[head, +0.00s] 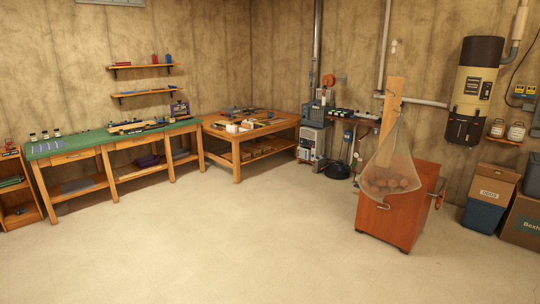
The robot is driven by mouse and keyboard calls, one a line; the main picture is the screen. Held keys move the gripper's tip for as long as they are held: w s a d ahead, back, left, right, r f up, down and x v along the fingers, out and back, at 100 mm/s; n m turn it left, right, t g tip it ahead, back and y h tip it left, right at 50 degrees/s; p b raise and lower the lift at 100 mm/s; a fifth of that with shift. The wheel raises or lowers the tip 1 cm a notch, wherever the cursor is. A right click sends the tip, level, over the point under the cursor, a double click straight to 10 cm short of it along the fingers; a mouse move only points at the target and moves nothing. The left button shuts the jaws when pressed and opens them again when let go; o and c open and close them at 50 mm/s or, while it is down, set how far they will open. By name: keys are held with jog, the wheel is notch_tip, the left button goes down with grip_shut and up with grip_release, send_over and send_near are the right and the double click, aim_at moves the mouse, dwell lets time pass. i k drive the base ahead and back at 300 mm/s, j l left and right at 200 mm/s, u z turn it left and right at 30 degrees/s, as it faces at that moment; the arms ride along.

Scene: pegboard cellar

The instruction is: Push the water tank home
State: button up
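No part clearly shows as a separate water tank that can be pushed in. A grey and white box-shaped appliance (313,140) stands on the floor in the far corner, right of the wooden table. It is too small to tell whether it holds a tank or how far in one sits. A tall black and tan cylinder like a water heater (474,92) hangs on the right wall, with a pipe at its top. My gripper is not in view.
A green-topped workbench (110,139) lines the left wall, and a wooden table (248,135) fills the corner. An orange-brown cabinet (395,215) with a net of round things stands at right. Boxes (491,187) stand far right. The middle floor (230,230) is clear.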

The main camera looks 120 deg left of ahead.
aim_at(304, 153)
jog(key=u, duration=3.7)
jog(key=i+z, duration=0.1)
jog(key=i, duration=8.15)
jog(key=i+l+u, duration=0.1)
jog(key=i+u, duration=0.2)
jog(key=i, duration=0.4)
jog(key=i+l+u, duration=0.3)
jog(key=i, duration=0.35)
jog(key=i+l+u, duration=0.3)
jog(key=i, duration=0.35)
jog(key=i+l+u, duration=0.3)
jog(key=i+l, duration=0.25)
jog(key=l, duration=0.1)
